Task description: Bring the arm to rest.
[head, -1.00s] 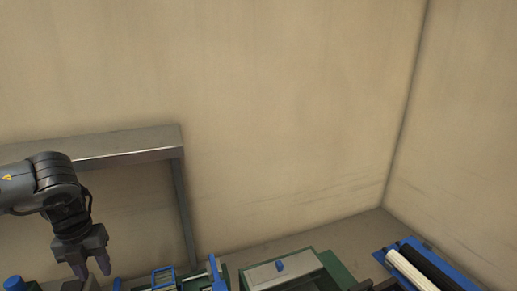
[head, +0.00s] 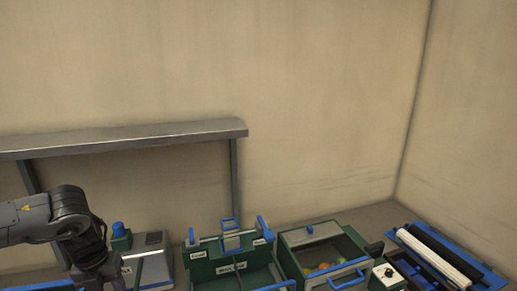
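My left arm comes in from the left, and its gripper (head: 103,277) hangs down at the bottom left of the head view. Its fingertips are at or below the picture's bottom edge, so I cannot tell whether they are apart or hold anything. It overlaps the left part of a grey machine (head: 153,262) with a blue knob. My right arm and gripper are not in view.
A green divided bin (head: 201,269) with labels and blue trim stands at the bottom middle. Right of it is a green box (head: 291,239) with orange and green fruit inside. A blue-framed roller unit (head: 440,255) is at the right. A metal shelf (head: 130,138) runs along the wall.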

